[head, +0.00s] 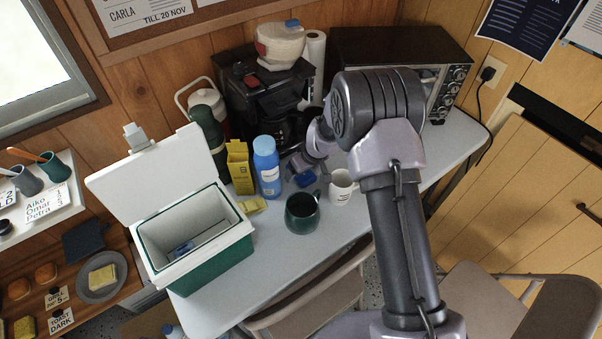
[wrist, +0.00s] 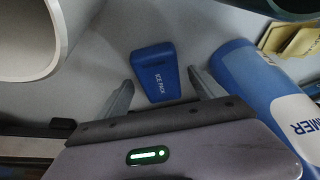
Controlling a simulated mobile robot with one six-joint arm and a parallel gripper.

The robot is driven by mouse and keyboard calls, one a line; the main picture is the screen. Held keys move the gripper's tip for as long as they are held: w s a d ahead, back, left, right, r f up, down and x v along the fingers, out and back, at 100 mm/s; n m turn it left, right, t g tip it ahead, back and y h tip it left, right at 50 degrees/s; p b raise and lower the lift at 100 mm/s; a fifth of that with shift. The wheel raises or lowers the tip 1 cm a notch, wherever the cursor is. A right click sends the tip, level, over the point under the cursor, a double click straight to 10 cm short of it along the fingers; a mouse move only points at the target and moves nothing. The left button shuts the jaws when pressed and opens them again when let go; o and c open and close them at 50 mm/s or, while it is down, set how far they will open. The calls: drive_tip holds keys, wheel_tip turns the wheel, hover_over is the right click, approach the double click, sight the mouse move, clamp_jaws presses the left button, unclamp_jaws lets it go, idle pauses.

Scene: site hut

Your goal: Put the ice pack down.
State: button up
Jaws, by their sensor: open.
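The ice pack (wrist: 154,70) is a small blue block with white lettering. It lies on the grey table top, ahead of and between my fingertips in the wrist view. In the head view the ice pack (head: 303,179) shows between the blue bottle and the white mug, partly hidden by my gripper. My gripper (wrist: 161,84) is open, with a finger toward each side of the ice pack and visible gaps. In the head view my gripper (head: 305,167) is low over the table, in front of the coffee machine.
A blue bottle (head: 267,167), a dark green mug (head: 301,213) and a white mug (head: 341,188) stand close around. The open cooler (head: 241,231) holds a small blue item. The coffee machine (head: 262,98) and toaster oven (head: 395,52) stand behind. The table is clear right of the white mug.

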drive_tip(key=shift+f, duration=0.1)
clamp_jaws()
wheel_tip(320, 180, up, 10)
drive_tip(key=r+p, duration=0.1)
drive_tip(key=p, duration=0.3)
drive_tip(key=s+d+r+m+h, duration=0.2)
drive_tip(key=s+d+r+m, duration=0.4)
drive_tip(key=s+d+r, duration=0.5)
drive_tip(key=s+d, duration=0.1)
drive_tip(key=s, duration=0.2)
drive_tip(key=shift+s+d+m+t+h, duration=0.15)
drive_tip(key=shift+s+m+t+h, duration=0.15)
drive_tip(key=shift+m, duration=0.1)
